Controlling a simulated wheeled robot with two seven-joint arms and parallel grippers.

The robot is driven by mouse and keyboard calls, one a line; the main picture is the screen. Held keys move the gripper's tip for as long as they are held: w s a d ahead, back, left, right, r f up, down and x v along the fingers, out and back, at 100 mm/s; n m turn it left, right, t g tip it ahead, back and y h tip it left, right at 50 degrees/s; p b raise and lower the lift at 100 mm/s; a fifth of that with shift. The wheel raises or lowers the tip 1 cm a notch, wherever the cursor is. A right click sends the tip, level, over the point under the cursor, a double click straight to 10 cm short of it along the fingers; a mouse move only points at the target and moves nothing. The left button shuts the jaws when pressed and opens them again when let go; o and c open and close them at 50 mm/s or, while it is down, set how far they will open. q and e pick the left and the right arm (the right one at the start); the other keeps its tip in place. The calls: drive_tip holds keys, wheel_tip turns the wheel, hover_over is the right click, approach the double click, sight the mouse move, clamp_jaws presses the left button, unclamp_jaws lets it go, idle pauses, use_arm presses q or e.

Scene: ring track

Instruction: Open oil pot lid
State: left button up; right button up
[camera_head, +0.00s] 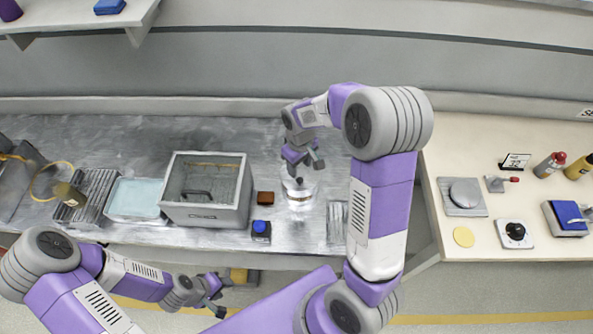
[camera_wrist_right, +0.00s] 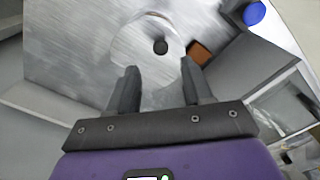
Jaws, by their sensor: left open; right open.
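The oil pot (camera_head: 300,193) is a small, pale, glassy round pot standing on the metal counter. Its lid has a small black knob, which shows in the right wrist view (camera_wrist_right: 160,47) as a dark dot on a pale round lid (camera_wrist_right: 135,45). The lid sits on the pot. My right gripper (camera_head: 304,164) is open just above the pot. In the right wrist view its two fingers (camera_wrist_right: 159,72) point toward the knob, with nothing between them. My left gripper (camera_head: 217,298) is open and empty, low in front of the counter, away from the pot.
A brown block (camera_head: 265,198) and a blue-topped button box (camera_head: 261,230) stand left of the pot. A slatted grey plate (camera_head: 337,222) lies to the right. The counter behind the pot is mostly clear.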

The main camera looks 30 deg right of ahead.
sight(300, 179)
wheel_tip(300, 179, down, 6)
drive_tip(key=shift+s+f+b, duration=0.1)
drive_tip(key=shift+s+b, duration=0.05)
drive_tip(key=shift+b, duration=0.25)
drive_tip(key=shift+c, duration=0.3)
clamp_jaws()
